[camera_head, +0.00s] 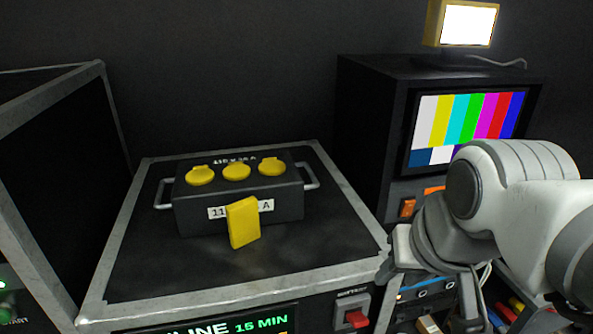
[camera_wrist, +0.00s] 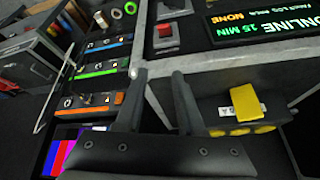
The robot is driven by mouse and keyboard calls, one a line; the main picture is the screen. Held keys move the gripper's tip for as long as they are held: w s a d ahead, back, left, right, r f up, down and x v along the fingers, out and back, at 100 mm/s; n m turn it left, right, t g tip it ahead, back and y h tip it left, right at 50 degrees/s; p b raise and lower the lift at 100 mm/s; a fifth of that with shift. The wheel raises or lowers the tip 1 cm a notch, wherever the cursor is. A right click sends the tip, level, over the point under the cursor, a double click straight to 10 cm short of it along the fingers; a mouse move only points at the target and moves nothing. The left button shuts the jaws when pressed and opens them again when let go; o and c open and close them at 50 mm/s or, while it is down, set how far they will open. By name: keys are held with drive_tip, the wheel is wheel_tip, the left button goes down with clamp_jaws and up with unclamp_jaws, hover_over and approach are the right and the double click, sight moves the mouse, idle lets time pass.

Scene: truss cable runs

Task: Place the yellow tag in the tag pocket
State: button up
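The yellow tag (camera_head: 242,222) is a flat block standing, slightly tilted, at the front face of a black power box (camera_head: 286,207) on a dark metal-edged case. It covers part of a white label on the box. In the wrist view the yellow tag (camera_wrist: 246,102) is right of my gripper (camera_wrist: 160,76). My gripper is open and empty, its two fingers apart with the case edge behind the gap. In the head view it is low at the right, beyond the case's right edge, clear of the tag. I cannot make out the tag pocket.
The box has yellow round caps (camera_head: 237,171) on top and side handles. The case top (camera_head: 140,270) is clear around it. A monitor with colour bars (camera_head: 468,120) stands behind at the right. A tall dark case (camera_head: 60,160) is left. Equipment with coloured strips (camera_wrist: 105,75) lies below.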

drive_tip(key=w+a+r+m+g+y, duration=0.1)
drive_tip(key=w+a+r+m+g, duration=0.2)
drive_tip(key=w+r, duration=0.4)
wheel_tip(320, 180, up, 6)
drive_tip(key=m+g, duration=0.3)
drive_tip(key=m, duration=0.4)
hover_over(243, 202)
drive_tip(key=w+d, duration=0.1)
drive_tip(key=w, duration=0.1)
drive_tip(key=f+b, duration=0.1)
drive_tip(key=f, duration=0.3)
drive_tip(key=s+f+b, duration=0.1)
drive_tip(key=f, duration=0.2)
drive_tip(key=a+f+b, duration=0.1)
drive_tip(key=f+b, duration=0.1)
drive_tip(key=f, duration=0.2)
drive_tip(key=shift+s+f, duration=0.2)
drive_tip(key=shift+f, duration=0.1)
drive_tip(key=shift+s+a+f+b, duration=0.1)
drive_tip(key=shift+s+f+b, duration=0.1)
drive_tip(key=shift+f, duration=1.1)
drive_tip(key=shift+s+a+f+b, duration=0.1)
drive_tip(key=shift+s+f, duration=0.1)
drive_tip(key=shift+f, duration=1.1)
clamp_jaws()
